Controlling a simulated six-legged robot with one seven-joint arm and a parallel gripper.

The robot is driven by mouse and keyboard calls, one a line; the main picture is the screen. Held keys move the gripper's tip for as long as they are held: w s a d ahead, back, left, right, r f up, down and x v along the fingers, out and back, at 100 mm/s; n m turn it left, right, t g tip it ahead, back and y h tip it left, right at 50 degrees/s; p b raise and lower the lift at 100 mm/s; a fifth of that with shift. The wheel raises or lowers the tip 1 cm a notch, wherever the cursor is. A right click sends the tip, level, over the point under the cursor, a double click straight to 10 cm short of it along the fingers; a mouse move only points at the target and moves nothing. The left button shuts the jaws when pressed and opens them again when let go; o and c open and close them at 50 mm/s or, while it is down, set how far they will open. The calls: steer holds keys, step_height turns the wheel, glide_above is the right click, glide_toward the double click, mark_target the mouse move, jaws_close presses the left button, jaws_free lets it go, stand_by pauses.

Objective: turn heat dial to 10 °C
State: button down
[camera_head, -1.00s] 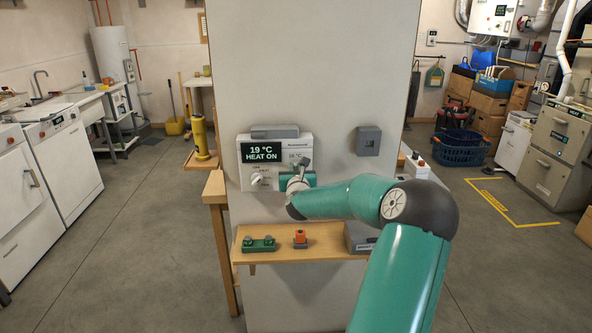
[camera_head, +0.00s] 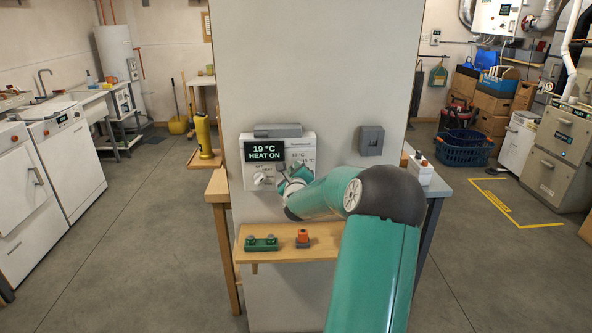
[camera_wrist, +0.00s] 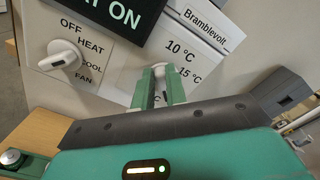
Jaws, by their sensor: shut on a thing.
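The white thermostat (camera_head: 304,141) hangs on the pillar, its dark display (camera_head: 264,153) reading 19 °C and HEAT ON. My gripper (camera_head: 283,178) is at the lower right of its face. In the wrist view, my gripper (camera_wrist: 158,84) has its two green fingers closed on the pale heat dial (camera_wrist: 158,69), below the 10 °C label and left of the 15 °C label. The fingers hide most of the dial, so I cannot tell its pointer setting. The white mode dial (camera_wrist: 61,55) sits to the left, beside OFF, HEAT, COOL and FAN, untouched.
A wooden shelf (camera_head: 285,256) below holds a green two-knob block (camera_head: 261,244) and an orange-topped piece (camera_head: 303,236). A grey box (camera_head: 370,140) is on the pillar at right. A grey bar (camera_head: 278,130) tops the thermostat. The floor left of the pillar is open.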

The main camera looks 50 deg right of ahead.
steer(key=f+n, duration=0.1)
steer(key=n, duration=0.8)
steer(key=f+n, duration=0.1)
steer(key=n, duration=0.8)
steer(key=s+d+f+n, duration=0.1)
steer(key=n, duration=0.8)
steer(key=shift+f, duration=0.25)
steer(key=shift+s, duration=0.1)
steer(key=c, duration=1.4)
jaws_free()
steer(key=shift+c, duration=0.2)
steer(key=v, duration=1.3)
steer(key=shift+s+a, duration=0.3)
